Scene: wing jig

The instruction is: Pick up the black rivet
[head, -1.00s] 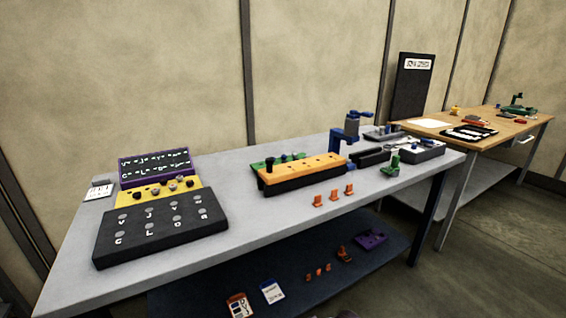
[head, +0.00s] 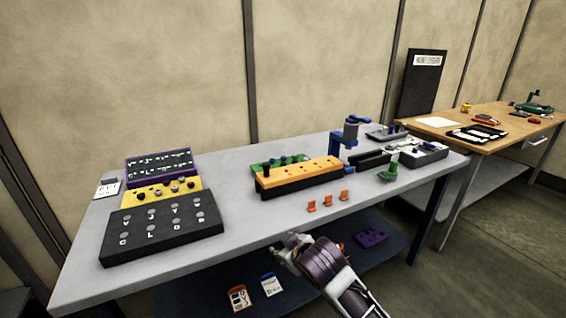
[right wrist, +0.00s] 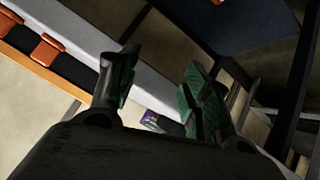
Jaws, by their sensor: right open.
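A small black peg (head: 266,168) stands at the left end of the green rack beside the orange-topped block (head: 300,172); I cannot tell for sure that it is the black rivet. Small dark and grey pieces (head: 157,194) also sit in the yellow holder (head: 186,198) at left, too small to tell apart. My right gripper (head: 292,245) is at the table's front edge, well apart from these pieces. In the right wrist view its two fingers (right wrist: 155,88) are spread with nothing between them. My left gripper is not in view.
A black lettered board (head: 160,235) and a purple-framed panel (head: 158,167) stand at left. Several orange clips (head: 327,203) stand near the front edge. A blue clamp-like tool (head: 350,134) stands at the back right. The tabletop between board and clips is clear.

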